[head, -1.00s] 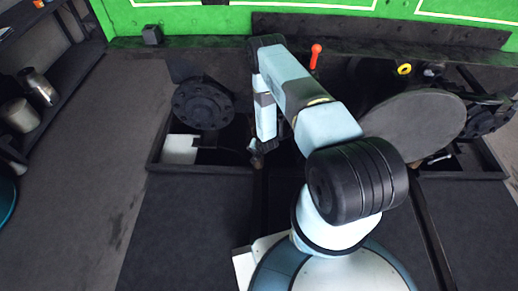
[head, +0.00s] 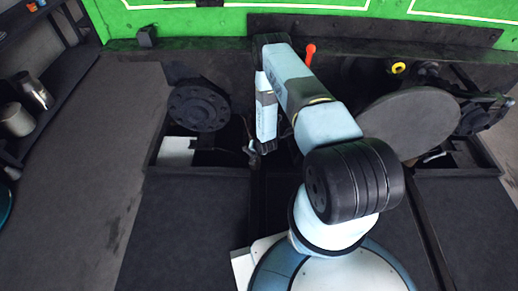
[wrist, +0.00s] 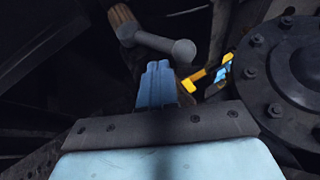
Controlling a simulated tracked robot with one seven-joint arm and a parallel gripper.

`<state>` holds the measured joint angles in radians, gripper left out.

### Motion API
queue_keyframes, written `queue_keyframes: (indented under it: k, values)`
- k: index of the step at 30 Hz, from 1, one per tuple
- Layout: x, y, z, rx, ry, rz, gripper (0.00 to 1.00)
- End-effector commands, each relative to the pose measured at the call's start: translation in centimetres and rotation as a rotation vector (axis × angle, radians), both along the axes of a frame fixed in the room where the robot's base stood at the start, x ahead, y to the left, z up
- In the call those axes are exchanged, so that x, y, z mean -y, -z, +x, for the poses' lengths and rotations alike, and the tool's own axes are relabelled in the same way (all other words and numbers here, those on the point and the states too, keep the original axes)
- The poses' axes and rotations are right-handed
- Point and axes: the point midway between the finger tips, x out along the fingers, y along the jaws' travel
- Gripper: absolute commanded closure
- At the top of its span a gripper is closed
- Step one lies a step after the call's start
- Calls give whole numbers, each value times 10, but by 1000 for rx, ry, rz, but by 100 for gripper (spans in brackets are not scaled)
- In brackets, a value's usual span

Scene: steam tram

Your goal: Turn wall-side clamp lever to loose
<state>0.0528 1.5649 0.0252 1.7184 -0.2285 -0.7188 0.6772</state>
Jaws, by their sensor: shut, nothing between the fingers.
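In the wrist view a grey lever (wrist: 155,41) with a brown wooden end and a rounded grey end lies just beyond my fingertips. I cannot tell for certain that it is the wall-side clamp lever. My gripper (wrist: 157,68) has its two blue fingers together with nothing between them. Its tips are close to the lever, and whether they touch it is unclear. In the head view my gripper (head: 254,150) is low over the left pit, mostly hidden by my arm, and the lever is not clear there.
A black bolted flange (wrist: 298,68) is close on the right of my fingers, with a yellow-and-blue piece (wrist: 207,77) between. It also shows in the head view (head: 198,107). A red-knobbed lever (head: 310,54) stands behind my arm. A round grey disc (head: 408,122) is at right.

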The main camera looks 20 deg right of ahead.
Motion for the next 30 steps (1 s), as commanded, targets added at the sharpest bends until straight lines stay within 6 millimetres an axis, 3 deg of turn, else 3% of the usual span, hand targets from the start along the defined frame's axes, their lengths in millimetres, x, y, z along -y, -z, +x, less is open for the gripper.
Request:
queue_keyframes:
  k: [1, 15, 30]
  values:
    - [8, -4, -4, -1, 5, 0, 100]
    - [16, -76, -49, -2, 3, -2, 100]
    - [16, -88, -57, -3, 1, -3, 100]
